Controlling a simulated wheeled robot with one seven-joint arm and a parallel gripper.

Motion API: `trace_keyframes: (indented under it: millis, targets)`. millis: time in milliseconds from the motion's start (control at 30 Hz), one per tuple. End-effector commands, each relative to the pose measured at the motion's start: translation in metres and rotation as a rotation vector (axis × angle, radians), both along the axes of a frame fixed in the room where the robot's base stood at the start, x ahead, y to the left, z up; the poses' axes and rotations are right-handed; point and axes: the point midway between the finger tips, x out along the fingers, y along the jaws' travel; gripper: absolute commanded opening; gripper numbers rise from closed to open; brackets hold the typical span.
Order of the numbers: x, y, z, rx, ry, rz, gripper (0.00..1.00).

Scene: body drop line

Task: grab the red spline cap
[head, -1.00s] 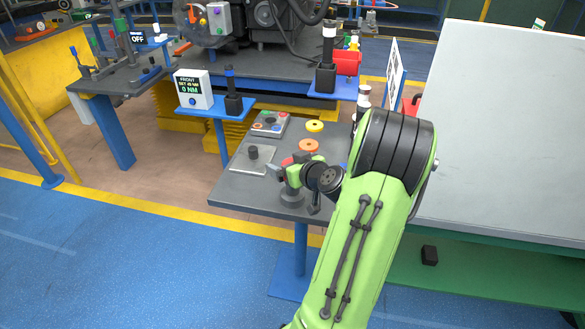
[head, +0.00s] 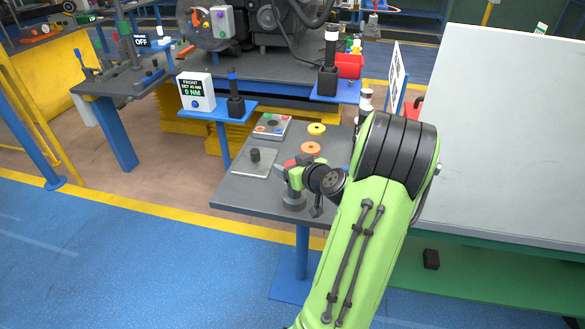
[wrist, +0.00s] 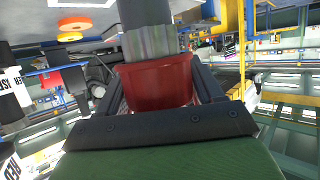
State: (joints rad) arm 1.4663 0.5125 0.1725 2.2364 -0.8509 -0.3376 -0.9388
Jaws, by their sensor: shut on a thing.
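The red spline cap (wrist: 155,88) sits between the two dark fingers of my gripper (wrist: 158,78) in the wrist view, and the gripper is shut on it. A grey ribbed shaft (wrist: 150,42) meets the cap on its far side; I cannot tell whether the cap is still seated on it. In the head view only a small bit of red (head: 289,163) shows at my gripper (head: 295,170), over the front of the small grey table (head: 245,192). My arm hides much of the gripper there.
An orange ring (head: 310,148), a yellow ring (head: 317,129), a button box (head: 271,126) and a plate with a dark knob (head: 254,162) lie on the same table. A blue stand with a torque display (head: 194,92) is behind. A large pale panel (head: 505,140) fills the right.

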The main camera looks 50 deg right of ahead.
Motion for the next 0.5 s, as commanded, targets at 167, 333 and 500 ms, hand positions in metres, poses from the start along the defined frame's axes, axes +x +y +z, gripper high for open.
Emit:
trace_keyframes:
  millis: [167, 333, 500]
  targets:
    - [0.000, 0.000, 0.029, -0.007, -0.001, 0.001, 0.38]
    - [0.001, 0.000, 0.083, -0.011, -0.001, 0.001, 0.38]
    - [0.000, 0.000, 0.152, -0.013, -0.001, 0.001, 0.38]
